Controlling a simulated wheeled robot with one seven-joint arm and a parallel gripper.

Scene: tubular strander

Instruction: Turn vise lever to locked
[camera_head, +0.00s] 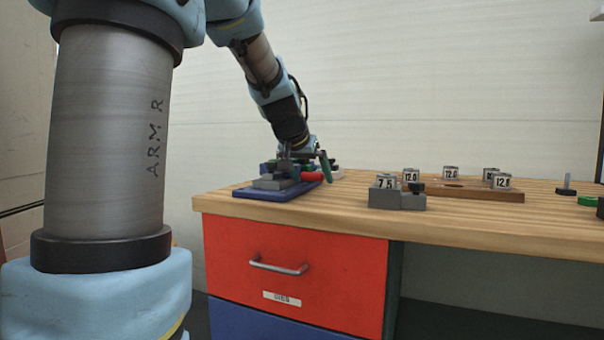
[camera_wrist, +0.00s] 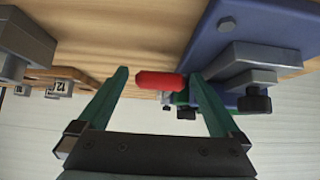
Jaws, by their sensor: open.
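The vise (camera_head: 275,182) is a grey block on a blue base plate (camera_head: 262,193) at the left end of the bench. It also shows in the wrist view (camera_wrist: 240,62), to the right. The red lever (camera_head: 312,176) sticks out at the vise's right side. In the wrist view the red lever (camera_wrist: 160,80) lies between my fingertips, nearer the right finger. My gripper (camera_wrist: 160,82) is open, with its green fingers apart on either side of the lever. I cannot tell whether the right finger touches it. In the head view my gripper (camera_head: 322,160) partly hides the vise.
A grey block with a 7.5 label (camera_head: 385,190) stands right of the vise. Behind it, a wooden tray (camera_head: 465,192) carries several labelled dies. A green ring (camera_head: 588,201) lies at the far right. The red drawer (camera_head: 290,275) is shut. Bare bench top lies between the vise and the grey block.

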